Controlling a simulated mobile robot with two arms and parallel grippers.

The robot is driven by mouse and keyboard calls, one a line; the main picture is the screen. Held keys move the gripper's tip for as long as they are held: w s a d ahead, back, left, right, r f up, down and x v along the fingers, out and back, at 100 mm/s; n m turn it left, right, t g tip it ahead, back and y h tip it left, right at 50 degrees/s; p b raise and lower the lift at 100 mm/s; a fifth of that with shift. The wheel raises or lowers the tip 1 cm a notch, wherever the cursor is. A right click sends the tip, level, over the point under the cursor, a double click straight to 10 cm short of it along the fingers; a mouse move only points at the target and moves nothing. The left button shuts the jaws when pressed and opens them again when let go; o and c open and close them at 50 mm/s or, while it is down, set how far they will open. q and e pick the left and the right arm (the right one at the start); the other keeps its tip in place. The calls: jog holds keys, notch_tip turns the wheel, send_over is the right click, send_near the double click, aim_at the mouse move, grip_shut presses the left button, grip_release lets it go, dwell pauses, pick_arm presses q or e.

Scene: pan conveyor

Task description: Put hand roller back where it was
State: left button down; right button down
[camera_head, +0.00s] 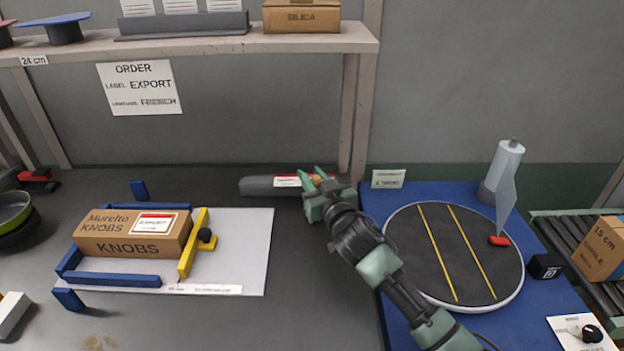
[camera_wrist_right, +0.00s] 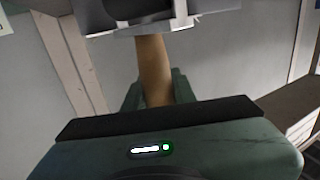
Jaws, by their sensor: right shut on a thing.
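My right gripper (camera_head: 318,178) is at the back of the work table, beside the right end of a low dark-grey holder (camera_head: 256,186) with a white and red label. It is shut on the hand roller, whose tan handle (camera_wrist_right: 153,72) stands between the fingers in the right wrist view. A grey and white part (camera_wrist_right: 160,15) shows at the far end of the handle; I cannot tell whether it is the roller head or the holder. In the head view the gripper hides most of the roller. My left gripper is not in view.
A cardboard KNOBS box (camera_head: 130,234) sits on a white board (camera_head: 248,275) among blue stops and a yellow clamp (camera_head: 193,245). A shelf (camera_head: 200,48) runs above the back. A round turntable (camera_head: 450,240) stands right on a blue surface. The table's front middle is clear.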

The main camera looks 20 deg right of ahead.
jog(key=shift+f, duration=0.25)
jog(key=c, duration=1.6)
grip_release()
jog(key=shift+f, duration=0.1)
jog(key=o, duration=0.5)
jog(key=shift+c, duration=0.2)
jog(key=shift+s+r, duration=0.2)
jog(key=s+d+p, duration=0.1)
jog(key=s+p, duration=0.2)
jog(key=s, duration=0.8)
jog(key=shift+s+p, duration=0.3)
jog(key=shift+p, duration=0.1)
